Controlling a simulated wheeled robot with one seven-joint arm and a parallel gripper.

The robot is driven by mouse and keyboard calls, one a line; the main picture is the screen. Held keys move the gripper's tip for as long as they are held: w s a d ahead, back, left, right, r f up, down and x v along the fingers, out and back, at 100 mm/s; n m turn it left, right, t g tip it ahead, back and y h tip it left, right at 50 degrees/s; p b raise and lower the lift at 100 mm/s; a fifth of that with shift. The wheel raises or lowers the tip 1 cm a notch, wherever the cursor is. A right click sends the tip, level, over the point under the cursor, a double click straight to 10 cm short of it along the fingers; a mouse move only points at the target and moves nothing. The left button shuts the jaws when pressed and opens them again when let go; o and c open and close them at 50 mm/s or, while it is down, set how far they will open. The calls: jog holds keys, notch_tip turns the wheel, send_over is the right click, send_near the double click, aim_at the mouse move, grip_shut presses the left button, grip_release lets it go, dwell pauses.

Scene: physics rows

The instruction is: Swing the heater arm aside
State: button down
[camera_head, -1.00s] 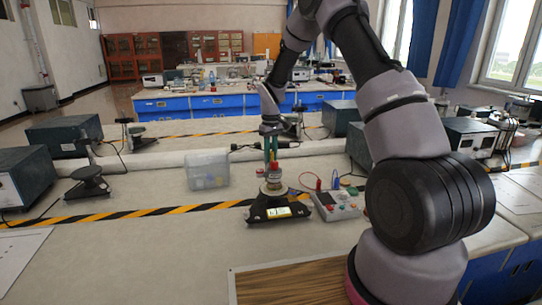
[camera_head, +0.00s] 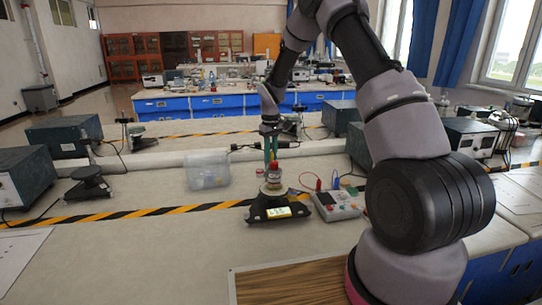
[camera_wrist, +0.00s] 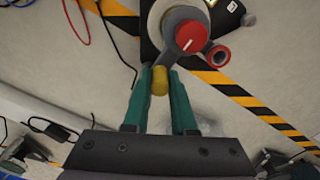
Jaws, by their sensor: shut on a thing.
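The heater arm (camera_wrist: 177,55) is a short grey arm with a red cap (camera_wrist: 191,37) on its pivot and a yellow knob (camera_wrist: 160,81) at its end. It sits over a round pale part on a black-based instrument (camera_head: 278,208) with a small lit display. My gripper (camera_wrist: 160,84) has green fingers, shut on the yellow knob from both sides. In the head view my gripper (camera_head: 271,152) points down just behind the red cap (camera_head: 273,168). The knob is hard to make out there.
A meter box (camera_head: 338,204) with red and blue leads stands right of the instrument. A clear plastic box (camera_head: 208,170) stands to the left. A red tape roll (camera_wrist: 216,56) lies close beside the instrument. Striped tape (camera_head: 150,213) crosses the bench, and bare bench lies front left.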

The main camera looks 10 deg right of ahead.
dwell(0.4)
jog(key=w+a+m, duration=0.4)
jog(key=a+m, duration=0.1)
jog(key=m, duration=1)
jog(key=shift+w+a, duration=0.15)
jog(key=shift+a, duration=0.1)
jog(key=shift+r, duration=0.1)
dwell(0.4)
jog(key=c, duration=0.7)
grip_release()
notch_tip(320, 180, up, 11)
jog(key=shift+f, duration=0.15)
